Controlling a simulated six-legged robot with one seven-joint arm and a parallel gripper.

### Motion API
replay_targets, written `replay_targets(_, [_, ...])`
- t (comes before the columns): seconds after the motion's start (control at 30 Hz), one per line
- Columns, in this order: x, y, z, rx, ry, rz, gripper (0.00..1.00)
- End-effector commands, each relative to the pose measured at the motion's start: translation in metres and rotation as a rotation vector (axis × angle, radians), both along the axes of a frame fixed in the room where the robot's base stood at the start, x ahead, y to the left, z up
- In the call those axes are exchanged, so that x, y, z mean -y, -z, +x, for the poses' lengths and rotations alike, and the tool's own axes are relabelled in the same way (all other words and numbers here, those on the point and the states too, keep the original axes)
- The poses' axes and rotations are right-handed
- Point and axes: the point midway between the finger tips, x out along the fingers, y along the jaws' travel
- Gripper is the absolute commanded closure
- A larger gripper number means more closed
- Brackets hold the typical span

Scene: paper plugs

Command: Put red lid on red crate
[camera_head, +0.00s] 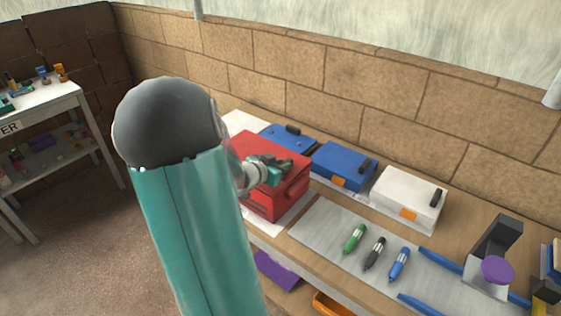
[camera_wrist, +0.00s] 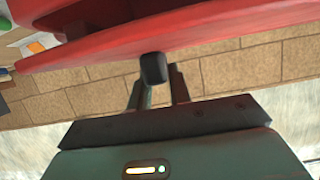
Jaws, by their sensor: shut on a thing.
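The red crate (camera_head: 262,203) stands on the workbench, left of the blue and white crates. The red lid (camera_head: 262,150) is over its top; my arm hides part of both. My gripper (camera_head: 283,166) is at the lid's right side, shut on its black handle. In the wrist view the red lid (camera_wrist: 200,30) fills the top, with its black handle (camera_wrist: 153,68) at my gripper's fingers (camera_wrist: 160,85). I cannot tell whether the lid is fully seated or slightly raised.
A brick wall is close behind.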

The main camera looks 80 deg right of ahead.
Motion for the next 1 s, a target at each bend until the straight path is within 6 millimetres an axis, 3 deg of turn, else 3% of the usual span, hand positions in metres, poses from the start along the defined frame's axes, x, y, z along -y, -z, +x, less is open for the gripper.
replay_targets(1.0, [0.0003, 0.0068, 0.0003, 0.000, -0.001, -0.001, 1.00])
